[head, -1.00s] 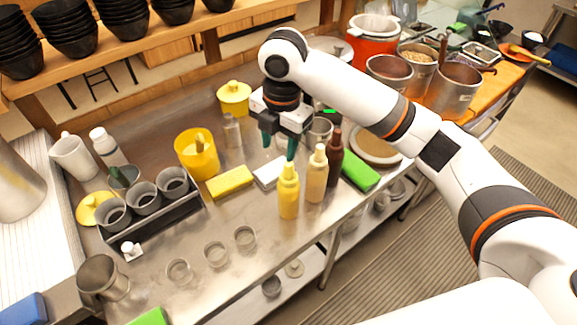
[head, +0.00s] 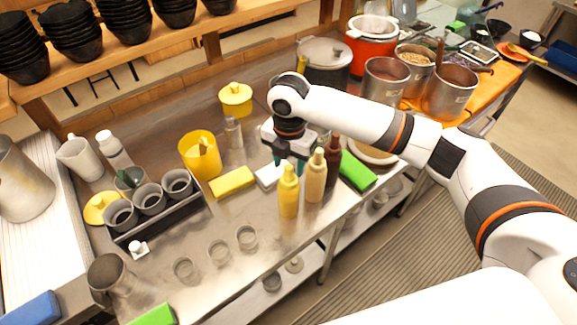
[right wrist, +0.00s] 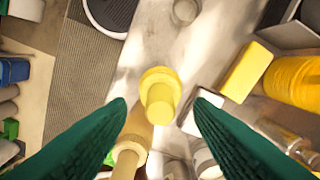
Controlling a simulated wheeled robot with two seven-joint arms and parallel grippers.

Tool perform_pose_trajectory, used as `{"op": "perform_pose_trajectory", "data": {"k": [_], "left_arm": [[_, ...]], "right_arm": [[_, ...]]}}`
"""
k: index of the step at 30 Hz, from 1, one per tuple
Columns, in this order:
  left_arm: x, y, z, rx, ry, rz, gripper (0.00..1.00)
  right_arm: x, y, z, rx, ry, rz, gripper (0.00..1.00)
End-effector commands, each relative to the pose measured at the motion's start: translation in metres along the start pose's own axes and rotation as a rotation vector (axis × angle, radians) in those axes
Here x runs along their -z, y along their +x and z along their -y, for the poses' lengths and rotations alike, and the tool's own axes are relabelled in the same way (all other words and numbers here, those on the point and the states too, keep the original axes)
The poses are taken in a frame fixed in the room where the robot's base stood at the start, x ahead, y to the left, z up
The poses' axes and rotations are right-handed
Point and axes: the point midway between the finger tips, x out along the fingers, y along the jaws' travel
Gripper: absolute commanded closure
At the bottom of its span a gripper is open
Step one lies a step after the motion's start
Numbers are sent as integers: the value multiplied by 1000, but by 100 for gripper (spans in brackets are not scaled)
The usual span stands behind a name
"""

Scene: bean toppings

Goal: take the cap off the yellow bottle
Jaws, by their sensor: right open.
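The yellow bottle (head: 288,200) stands upright near the front edge of the steel counter, its narrow yellow cap (head: 289,172) on top. A tan bottle (head: 315,182) and a dark brown bottle (head: 333,160) stand beside it in a row. My right gripper (head: 288,163) is open and points down just behind the yellow bottle's top. In the right wrist view the yellow bottle (right wrist: 159,85) shows from above between the green fingertips, with the tan bottle (right wrist: 130,150) beside it. The fingers hold nothing. My left gripper is not in view.
A yellow sponge (head: 232,182), a white block (head: 270,176) and a green block (head: 357,171) lie near the bottles. A dark rack of grey cups (head: 160,218) stands at left. Small clear cups (head: 219,252) sit in front; the counter between is bare.

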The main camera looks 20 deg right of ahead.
Motion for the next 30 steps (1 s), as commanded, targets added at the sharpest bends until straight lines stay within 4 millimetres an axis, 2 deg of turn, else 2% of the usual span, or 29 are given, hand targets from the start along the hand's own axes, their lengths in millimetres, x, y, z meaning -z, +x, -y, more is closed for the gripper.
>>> {"op": "perform_pose_trajectory", "data": {"k": [4,11,12,18,19,30], "left_arm": [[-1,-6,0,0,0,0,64],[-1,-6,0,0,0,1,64],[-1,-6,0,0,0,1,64],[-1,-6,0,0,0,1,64],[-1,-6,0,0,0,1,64],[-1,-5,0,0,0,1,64]], "right_arm": [[-1,15,0,-1,0,1,52],[-1,18,0,2,-2,-1,52],[-1,18,0,2,-2,-1,54],[-1,18,0,2,-1,-1,87],[-1,18,0,2,-1,-1,89],[-1,16,0,2,-1,-1,90]]}}
